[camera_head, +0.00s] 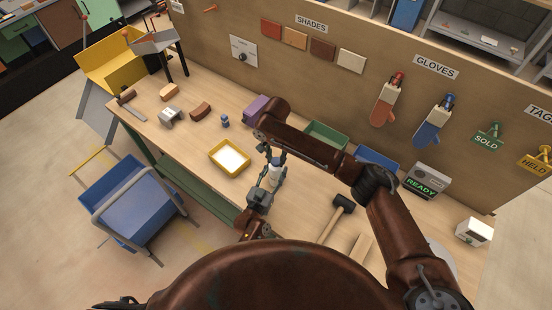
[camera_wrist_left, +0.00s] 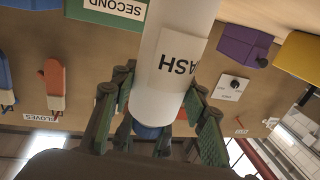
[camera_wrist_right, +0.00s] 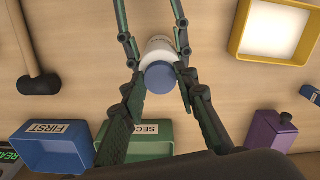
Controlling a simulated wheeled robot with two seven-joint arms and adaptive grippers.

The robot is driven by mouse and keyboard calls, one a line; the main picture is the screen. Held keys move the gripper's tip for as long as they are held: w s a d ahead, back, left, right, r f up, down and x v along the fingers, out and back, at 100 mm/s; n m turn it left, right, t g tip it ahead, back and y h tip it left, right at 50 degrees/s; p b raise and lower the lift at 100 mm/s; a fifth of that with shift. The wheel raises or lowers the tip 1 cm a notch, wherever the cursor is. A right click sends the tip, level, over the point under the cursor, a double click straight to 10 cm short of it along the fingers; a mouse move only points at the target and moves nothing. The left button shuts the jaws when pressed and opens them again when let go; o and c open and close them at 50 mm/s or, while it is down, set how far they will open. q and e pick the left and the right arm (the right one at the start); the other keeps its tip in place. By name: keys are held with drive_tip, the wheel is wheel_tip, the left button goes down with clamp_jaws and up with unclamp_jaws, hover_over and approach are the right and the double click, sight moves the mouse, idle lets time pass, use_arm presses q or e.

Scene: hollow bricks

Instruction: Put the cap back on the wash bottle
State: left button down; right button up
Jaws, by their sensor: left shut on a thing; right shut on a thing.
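The white wash bottle (camera_head: 275,173) stands upright over the workbench; its label shows partly in the left wrist view (camera_wrist_left: 172,65). My left gripper (camera_wrist_left: 158,95) is shut around the bottle's body, coming from the front in the head view (camera_head: 263,192). The blue cap (camera_wrist_right: 160,77) sits at the bottle's top, in line with it, and also shows in the left wrist view (camera_wrist_left: 148,132). My right gripper (camera_wrist_right: 162,85) reaches down from above and is shut on the cap's sides. The frames do not show whether the cap is fully seated.
A yellow tray (camera_head: 212,154) lies left of the bottle. A purple box (camera_head: 254,106), green bin (camera_head: 327,135) and blue bin (camera_head: 378,157) stand along the back. A mallet (camera_head: 343,203) lies to the right. A small blue item (camera_head: 225,121) stands behind the tray.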

drive_tip(key=m, duration=0.7)
drive_tip(key=shift+a, duration=0.15)
drive_tip(key=m, duration=0.8)
drive_tip(key=shift+a, duration=0.1)
drive_tip(key=m, duration=0.8)
drive_tip(key=shift+w+r+m, duration=0.15)
drive_tip(key=shift+w+m, duration=0.15)
drive_tip(key=shift+w, duration=0.05)
drive_tip(key=shift+s+d+m, duration=0.1)
drive_tip(key=shift+d+m, duration=0.15)
drive_tip(key=shift+m, duration=0.45)
drive_tip(key=o, duration=0.7)
drive_tip(key=shift+o, duration=0.2)
